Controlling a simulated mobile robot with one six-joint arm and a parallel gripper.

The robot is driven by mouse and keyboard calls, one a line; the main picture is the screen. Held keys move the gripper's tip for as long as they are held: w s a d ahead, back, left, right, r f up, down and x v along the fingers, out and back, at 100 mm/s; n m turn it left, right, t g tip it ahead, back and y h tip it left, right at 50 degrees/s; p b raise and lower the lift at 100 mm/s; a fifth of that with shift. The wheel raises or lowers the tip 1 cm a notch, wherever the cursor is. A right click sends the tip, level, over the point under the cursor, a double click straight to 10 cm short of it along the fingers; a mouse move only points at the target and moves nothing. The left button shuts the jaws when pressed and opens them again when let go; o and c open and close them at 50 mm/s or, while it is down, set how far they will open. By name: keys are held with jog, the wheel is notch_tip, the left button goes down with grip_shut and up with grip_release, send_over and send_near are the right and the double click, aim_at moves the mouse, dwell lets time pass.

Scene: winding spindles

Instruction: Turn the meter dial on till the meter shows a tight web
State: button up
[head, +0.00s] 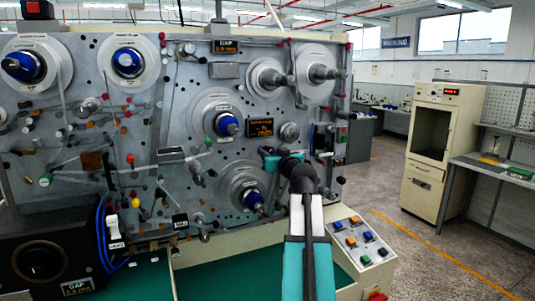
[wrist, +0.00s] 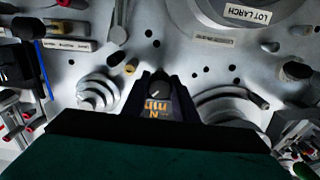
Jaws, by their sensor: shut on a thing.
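The meter (head: 260,128) is a small dark display with orange characters on the grey machine face. I cannot read its value for sure. Part of an orange display with "N" and "mm" also shows in the wrist view (wrist: 157,112). My gripper (head: 267,156) is at the machine face just below the meter in the head view. In the wrist view my gripper (wrist: 156,82) has its two dark fingers closed on either side of a dark knob with a white mark, the meter dial (wrist: 155,93). The dial is hidden behind my gripper in the head view.
Blue-hubbed spindles (head: 228,124) and (head: 253,199) sit close to my gripper. Guide rollers and pegs crowd the panel. A sloped button box (head: 362,247) stands at lower right. Open floor (head: 390,190) lies to the right, before a beige cabinet (head: 437,150).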

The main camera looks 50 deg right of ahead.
jog(key=shift+m, duration=0.4)
jog(key=m+b, duration=0.1)
jog(key=m, duration=0.2)
jog(key=shift+b, duration=0.4)
jog(key=shift+m, duration=2)
jog(key=o, duration=1.1)
jog(key=shift+c, duration=0.2)
jog(key=shift+s+a, duration=0.1)
jog(key=shift+s, duration=0.05)
jog(key=b+v, duration=0.4)
jog(key=v, duration=0.9)
jog(key=shift+s, duration=0.3)
